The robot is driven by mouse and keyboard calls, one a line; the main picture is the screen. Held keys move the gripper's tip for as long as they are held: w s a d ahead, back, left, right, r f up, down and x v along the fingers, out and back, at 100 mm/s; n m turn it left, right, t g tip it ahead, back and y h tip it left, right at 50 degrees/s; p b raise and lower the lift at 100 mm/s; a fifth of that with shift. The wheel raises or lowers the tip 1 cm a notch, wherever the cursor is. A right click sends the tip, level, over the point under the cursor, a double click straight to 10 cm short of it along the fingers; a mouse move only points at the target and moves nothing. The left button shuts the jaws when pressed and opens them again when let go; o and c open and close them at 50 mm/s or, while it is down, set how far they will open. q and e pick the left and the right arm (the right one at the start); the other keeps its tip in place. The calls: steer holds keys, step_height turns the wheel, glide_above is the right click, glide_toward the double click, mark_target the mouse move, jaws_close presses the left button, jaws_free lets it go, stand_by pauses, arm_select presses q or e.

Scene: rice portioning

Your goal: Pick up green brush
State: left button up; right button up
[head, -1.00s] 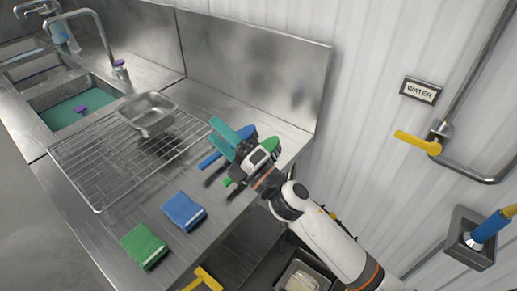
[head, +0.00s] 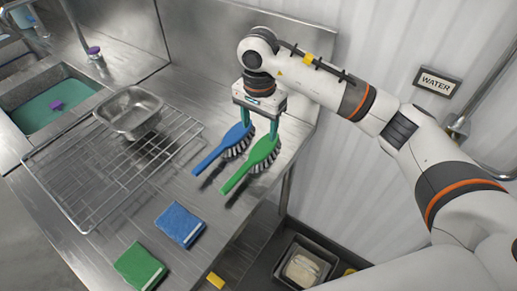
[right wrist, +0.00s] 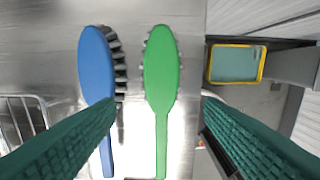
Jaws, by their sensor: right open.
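The green brush (head: 256,160) lies on the steel counter with its handle toward the lower left in the head view. In the right wrist view the green brush (right wrist: 161,75) lies between my two finger pads, its handle pointing down the picture. My right gripper (head: 260,125) is open, fingers pointing down, above the head ends of the brushes; its teal fingers show at both sides of the right wrist view (right wrist: 155,125). I see no contact with the green brush. My left gripper is not in view.
A blue brush (head: 225,146) lies close beside the green one, on its left. A wire rack (head: 75,178) with a metal pan (head: 135,112) is farther left. The wall backsplash stands behind.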

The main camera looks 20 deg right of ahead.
mark_target(260, 150)
step_height(260, 150, down, 5)
steer(key=shift+r+p, duration=0.15)
steer(key=shift+p, duration=0.45)
step_height(260, 150, down, 5)
steer(key=shift+s+r+p, duration=0.1)
steer(key=shift+p, duration=1.05)
steer(key=shift+f, duration=0.25)
steer(key=c, duration=1.1)
